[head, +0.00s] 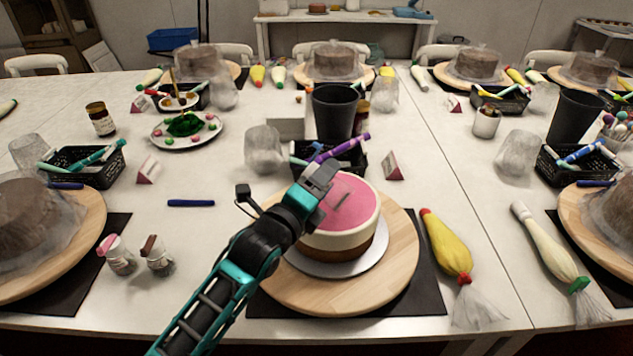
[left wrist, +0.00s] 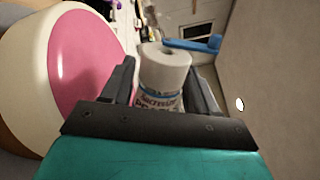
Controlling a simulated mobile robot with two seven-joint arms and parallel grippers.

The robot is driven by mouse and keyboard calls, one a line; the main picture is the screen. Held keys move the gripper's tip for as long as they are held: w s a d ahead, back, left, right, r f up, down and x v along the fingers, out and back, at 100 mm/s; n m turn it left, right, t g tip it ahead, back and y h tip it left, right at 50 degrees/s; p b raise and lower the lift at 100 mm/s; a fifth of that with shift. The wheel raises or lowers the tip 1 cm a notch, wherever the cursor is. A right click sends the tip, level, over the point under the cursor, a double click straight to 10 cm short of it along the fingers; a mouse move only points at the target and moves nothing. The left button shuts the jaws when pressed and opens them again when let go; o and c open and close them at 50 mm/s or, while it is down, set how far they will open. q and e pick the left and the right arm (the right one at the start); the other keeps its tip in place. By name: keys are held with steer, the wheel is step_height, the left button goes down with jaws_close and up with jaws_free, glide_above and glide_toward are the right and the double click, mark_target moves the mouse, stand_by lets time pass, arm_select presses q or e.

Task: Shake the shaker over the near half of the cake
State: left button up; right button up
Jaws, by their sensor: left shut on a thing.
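The cake (head: 348,215), with a pink top, cream upper side and brown lower side, sits on a white board on a round wooden turntable (head: 400,268). My left gripper (head: 325,180) is above the cake's back left part. In the left wrist view this gripper (left wrist: 158,90) is shut on the shaker (left wrist: 162,75), a pale cylinder with a printed label. The cake (left wrist: 85,65) shows left of it there. In the head view the shaker is hidden by the gripper. A short dark mark shows on the pink top. My right gripper is not in view.
A yellow piping bag (head: 447,245) lies right of the turntable. Two small jars (head: 138,255) stand to the left. A black cup (head: 335,112) and a pen basket (head: 300,158) stand behind the cake. The table around the blue pen (head: 190,203) is clear.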

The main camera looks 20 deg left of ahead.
arm_select(q)
steer(key=n, duration=0.1)
steer(key=n+b, duration=0.1)
steer(key=n, duration=0.1)
steer(key=shift+s+d+f, duration=0.1)
steer(key=shift+d+f, duration=0.15)
steer(key=n+p, duration=0.1)
steer(key=n, duration=0.1)
steer(key=n+p, duration=0.1)
steer(key=n, duration=0.1)
steer(key=r+n+p, duration=0.1)
steer(key=n+p, duration=0.1)
steer(key=shift+a+n, duration=0.25)
steer(key=shift+n, duration=0.05)
steer(key=shift+f+b, duration=0.25)
steer(key=shift+b, duration=0.05)
steer(key=shift+d+r, duration=0.35)
steer(key=shift+d, duration=0.25)
steer(key=shift+a+r+n, duration=0.1)
steer(key=shift+n, duration=0.4)
